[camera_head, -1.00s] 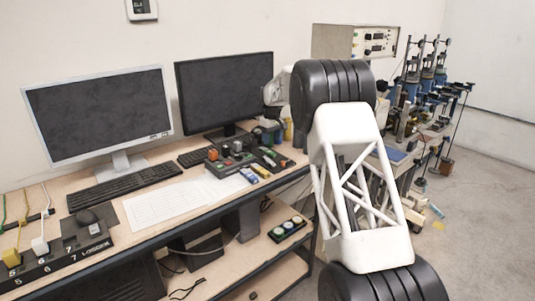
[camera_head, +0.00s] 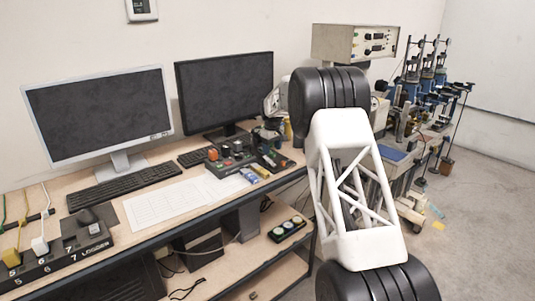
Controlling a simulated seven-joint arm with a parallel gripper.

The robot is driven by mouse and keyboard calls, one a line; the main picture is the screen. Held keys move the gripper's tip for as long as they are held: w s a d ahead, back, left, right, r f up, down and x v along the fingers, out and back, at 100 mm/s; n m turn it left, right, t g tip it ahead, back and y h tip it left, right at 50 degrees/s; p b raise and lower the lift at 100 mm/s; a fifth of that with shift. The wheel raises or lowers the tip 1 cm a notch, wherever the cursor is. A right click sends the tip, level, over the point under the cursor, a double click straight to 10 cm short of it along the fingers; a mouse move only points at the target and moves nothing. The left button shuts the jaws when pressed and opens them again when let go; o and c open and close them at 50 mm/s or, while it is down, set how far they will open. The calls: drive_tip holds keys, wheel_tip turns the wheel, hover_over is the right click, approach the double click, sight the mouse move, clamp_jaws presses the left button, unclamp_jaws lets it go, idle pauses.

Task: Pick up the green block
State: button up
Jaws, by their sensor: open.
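I cannot clearly pick out a green block. Small dark and greenish items sit in the cluster at the right end of the desk (camera_head: 150,172), too small to tell apart. My arm fills the right of the view, and its white wrist bends down behind the upper black joint. My gripper (camera_head: 267,136) seems to be the small dark shape below the wrist, above the far side of that cluster. It is open, and I see nothing held in it. The arm hides part of the desk's right end.
A control box (camera_head: 230,158) with coloured knobs and blue-yellow cells (camera_head: 250,175) lie near the cluster. Behind stand a black monitor (camera_head: 225,90) and a white-framed monitor (camera_head: 98,115). A paper sheet (camera_head: 165,203) lies flat. A lower shelf holds a tray of round items (camera_head: 287,230).

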drive_tip(key=shift+f, duration=1.05)
drive_tip(key=shift+c, duration=0.4)
drive_tip(key=c, duration=1)
